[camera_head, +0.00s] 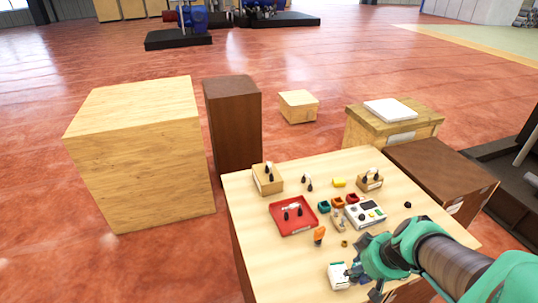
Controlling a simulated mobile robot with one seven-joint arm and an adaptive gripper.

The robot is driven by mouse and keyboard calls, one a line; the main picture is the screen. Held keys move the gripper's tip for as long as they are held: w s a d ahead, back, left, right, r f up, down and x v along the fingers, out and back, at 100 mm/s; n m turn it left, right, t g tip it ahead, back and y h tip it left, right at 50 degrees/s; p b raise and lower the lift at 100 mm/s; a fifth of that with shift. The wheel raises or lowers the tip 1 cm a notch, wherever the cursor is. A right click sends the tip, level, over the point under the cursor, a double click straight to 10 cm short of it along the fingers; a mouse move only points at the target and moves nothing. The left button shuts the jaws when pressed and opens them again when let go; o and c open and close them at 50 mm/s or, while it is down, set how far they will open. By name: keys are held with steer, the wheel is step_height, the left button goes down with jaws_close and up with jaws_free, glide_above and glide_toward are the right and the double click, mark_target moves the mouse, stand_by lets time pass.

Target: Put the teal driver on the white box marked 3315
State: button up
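My teal and dark grey gripper (362,268) is low over the right front part of the light wooden table. A small white box (337,277) stands just left of it at the table's front, with a small teal patch at its right side. I cannot tell if that patch is the teal driver or part of my gripper. A white box with dark round parts on top (365,214) stands farther back. The number 3315 cannot be read on either box. The fingertips are too small and overlapped to show whether they are shut or hold anything.
The table (245,215) also bears a red tray (281,226), a wooden bin (264,187), a smaller bin (370,183), an orange item (319,235) and small coloured cups (337,201). Wooden and brown blocks stand behind. The table's left front is clear.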

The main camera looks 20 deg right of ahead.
steer(key=s+a+f, duration=0.3)
steer(key=s+a, duration=0.2)
steer(key=s, duration=0.1)
steer(key=shift+s+f, duration=0.15)
steer(key=shift+s, duration=0.2)
steer(key=shift+w+d, duration=0.1)
glide_above(340, 271)
steer(key=shift+f, duration=0.75)
steer(key=shift+f, duration=0.1)
steer(key=shift+f, duration=1.65)
steer(key=shift+f, duration=0.15)
steer(key=o, duration=1.3)
